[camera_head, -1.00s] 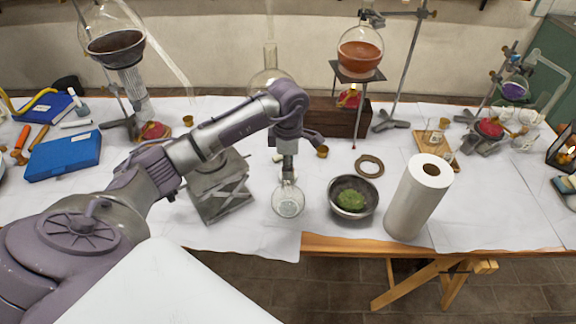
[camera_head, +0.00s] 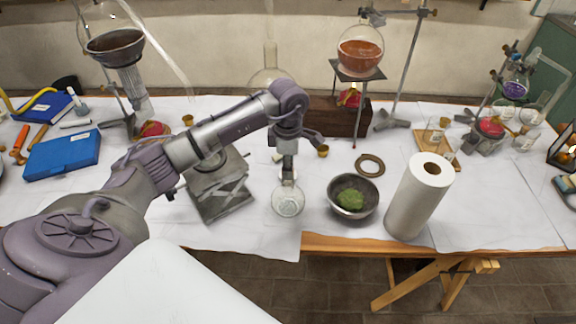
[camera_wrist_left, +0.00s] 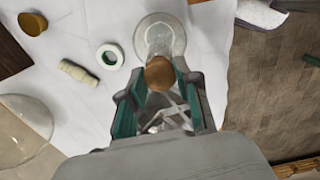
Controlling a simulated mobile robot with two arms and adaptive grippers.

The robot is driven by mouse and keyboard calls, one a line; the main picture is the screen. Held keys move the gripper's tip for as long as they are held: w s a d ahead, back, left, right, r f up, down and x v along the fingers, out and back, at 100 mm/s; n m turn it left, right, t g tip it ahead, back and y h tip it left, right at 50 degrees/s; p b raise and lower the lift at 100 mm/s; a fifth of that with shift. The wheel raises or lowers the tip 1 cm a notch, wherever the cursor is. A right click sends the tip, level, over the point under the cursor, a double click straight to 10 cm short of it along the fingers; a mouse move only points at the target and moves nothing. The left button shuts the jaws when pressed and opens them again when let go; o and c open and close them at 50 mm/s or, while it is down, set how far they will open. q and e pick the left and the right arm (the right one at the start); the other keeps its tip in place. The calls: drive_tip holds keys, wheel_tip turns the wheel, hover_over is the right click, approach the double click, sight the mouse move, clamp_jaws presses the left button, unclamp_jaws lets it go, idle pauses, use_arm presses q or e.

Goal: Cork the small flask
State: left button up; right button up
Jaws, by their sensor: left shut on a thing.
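The small flask (camera_head: 288,201) is clear round glass and stands near the front edge of the table. It also shows in the wrist view (camera_wrist_left: 160,32), beyond the fingertips. My left gripper (camera_head: 288,172) points down right above its neck. In the wrist view my left gripper (camera_wrist_left: 158,80) is shut on a brown cork (camera_wrist_left: 158,74), which lines up with the flask's neck. I cannot tell whether the cork is inside the mouth or just over it. The gripper hides the cork in the head view. My right gripper is not in view.
A grey bowl (camera_head: 343,211) with green matter and a paper towel roll (camera_head: 418,200) stand right of the flask. A lab jack (camera_head: 219,196) stands left.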

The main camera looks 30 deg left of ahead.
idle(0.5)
use_arm(q)
drive_tip(key=shift+f+b, duration=0.2)
drive_tip(key=shift+b, duration=0.1)
drive_tip(key=shift+s+f, duration=0.1)
drive_tip(key=shift+f, duration=0.15)
idle(1.2)
drive_tip(key=o, duration=1.5)
drive_tip(key=shift+r, duration=0.1)
drive_tip(key=shift+r+p, duration=1.9)
drive_tip(key=shift+r, duration=1.55)
